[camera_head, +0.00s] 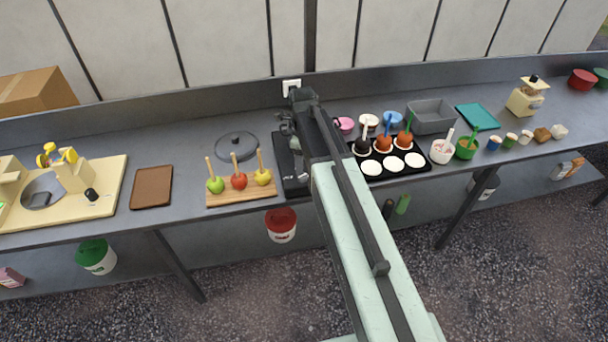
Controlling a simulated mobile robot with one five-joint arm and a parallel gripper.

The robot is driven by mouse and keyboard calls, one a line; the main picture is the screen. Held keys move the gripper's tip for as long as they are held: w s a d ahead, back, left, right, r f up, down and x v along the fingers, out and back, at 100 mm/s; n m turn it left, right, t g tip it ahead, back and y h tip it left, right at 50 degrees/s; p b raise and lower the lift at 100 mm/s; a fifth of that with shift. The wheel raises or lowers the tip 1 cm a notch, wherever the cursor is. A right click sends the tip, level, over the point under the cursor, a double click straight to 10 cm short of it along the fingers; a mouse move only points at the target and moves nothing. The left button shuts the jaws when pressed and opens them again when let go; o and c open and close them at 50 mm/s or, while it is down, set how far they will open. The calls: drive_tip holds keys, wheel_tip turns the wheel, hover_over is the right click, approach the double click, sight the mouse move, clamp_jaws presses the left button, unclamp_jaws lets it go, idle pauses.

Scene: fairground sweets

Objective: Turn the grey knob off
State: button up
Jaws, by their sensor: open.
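A black hob-like unit (290,168) stands on the grey counter, mostly covered by my arm. My gripper (287,126) hangs over the back left part of the unit. It is open and small in the picture, and I see nothing between its jaws. I cannot tell whether it touches anything. A dark knob (91,195) shows on the cream machine (110,185) at the far left, well away from my gripper.
A wooden board (240,198) with apples on sticks and a grey lid (236,146) lie left of the unit. A wall socket (291,86) is behind.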

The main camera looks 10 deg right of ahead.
sight(303, 177)
wheel_tip(303, 177, down, 6)
drive_tip(key=b, duration=0.5)
drive_tip(key=shift+f, duration=0.2)
drive_tip(key=shift+r, duration=0.1)
